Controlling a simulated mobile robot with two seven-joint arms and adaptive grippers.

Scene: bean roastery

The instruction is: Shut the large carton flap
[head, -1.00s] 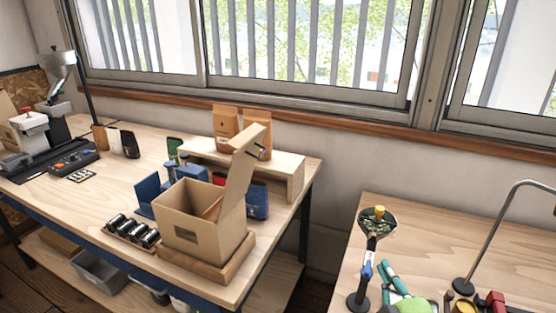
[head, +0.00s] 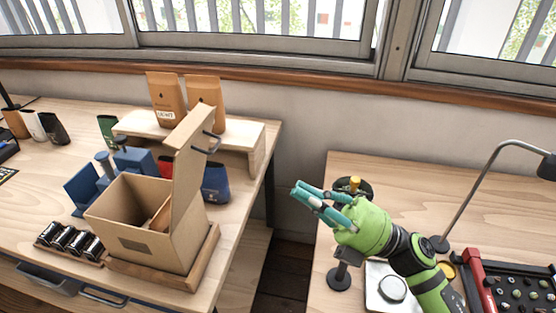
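An open cardboard carton (head: 160,245) sits in a wooden base tray (head: 205,272) near the front right of the left table. Its large flap (head: 190,165) stands up from the right side, tilted slightly outward, with a dark handle (head: 213,143) on its outer face. Something brown lies inside the carton, mostly hidden. My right gripper (head: 308,198) is in the air to the right of the carton, over the right table's left edge, pointing left. Its teal fingers are apart from the flap, and nothing shows between them. My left gripper is out of view.
A wooden riser (head: 245,137) with brown paper bags (head: 166,98) on top stands behind the carton. A row of dark cylinders (head: 70,241) lies at its left. A gap separates the two tables. A lamp (head: 480,190) and a red-edged tray (head: 480,285) are on the right table.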

